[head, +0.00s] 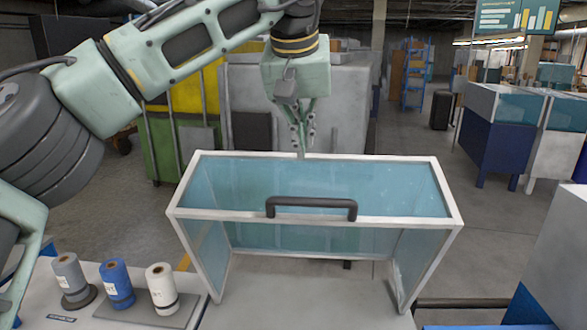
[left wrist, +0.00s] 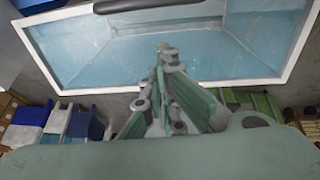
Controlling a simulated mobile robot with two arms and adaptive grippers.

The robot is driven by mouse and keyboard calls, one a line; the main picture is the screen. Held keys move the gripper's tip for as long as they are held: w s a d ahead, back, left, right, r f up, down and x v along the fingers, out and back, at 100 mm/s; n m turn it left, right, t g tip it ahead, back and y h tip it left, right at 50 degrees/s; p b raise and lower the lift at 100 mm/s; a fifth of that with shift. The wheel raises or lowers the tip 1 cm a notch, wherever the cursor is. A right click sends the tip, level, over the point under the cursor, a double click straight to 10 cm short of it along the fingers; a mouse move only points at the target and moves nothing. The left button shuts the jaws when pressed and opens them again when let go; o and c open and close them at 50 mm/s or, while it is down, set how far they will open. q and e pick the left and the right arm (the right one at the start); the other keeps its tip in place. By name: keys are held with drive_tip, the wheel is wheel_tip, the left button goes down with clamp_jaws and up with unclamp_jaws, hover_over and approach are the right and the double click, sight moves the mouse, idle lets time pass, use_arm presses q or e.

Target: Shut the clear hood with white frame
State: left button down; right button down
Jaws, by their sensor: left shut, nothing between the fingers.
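The clear hood (head: 198,250) with a white frame and bluish panes stands at the middle of the head view. Its side facing me is open underneath the black handle (head: 311,202), so the hood is raised. My left gripper (head: 302,150) is shut and empty, pointing down at the hood's rear top edge, behind the handle. I cannot tell whether the fingertips touch the frame. In the left wrist view the hood's frame (left wrist: 150,87) lies beyond the shut left fingers (left wrist: 165,52), with the handle (left wrist: 150,5) at the top edge. My right gripper is not in view.
Grey, blue and white spools (head: 117,283) stand on the table at the lower left. Behind the hood are a grey covered bulk (head: 345,105) and a yellow and green cart (head: 160,145). A grey panel (head: 560,255) stands at the right.

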use_arm(q)
drive_tip(key=a+r, duration=0.2)
drive_tip(key=p, duration=0.2)
hover_over(293, 211)
drive_tip(key=w, duration=0.4)
drive_tip(key=shift+y, duration=0.4)
wheel_tip(293, 211, down, 9)
drive_tip(key=shift+r, duration=0.1)
drive_tip(key=shift+s, duration=0.25)
drive_tip(key=shift+s+f+p, duration=0.2)
drive_tip(key=shift+s+p, duration=0.05)
drive_tip(key=shift+s, duration=0.6)
drive_tip(key=shift+s+f+p, duration=0.2)
drive_tip(key=shift+s+p, duration=0.05)
drive_tip(key=shift+s, duration=0.6)
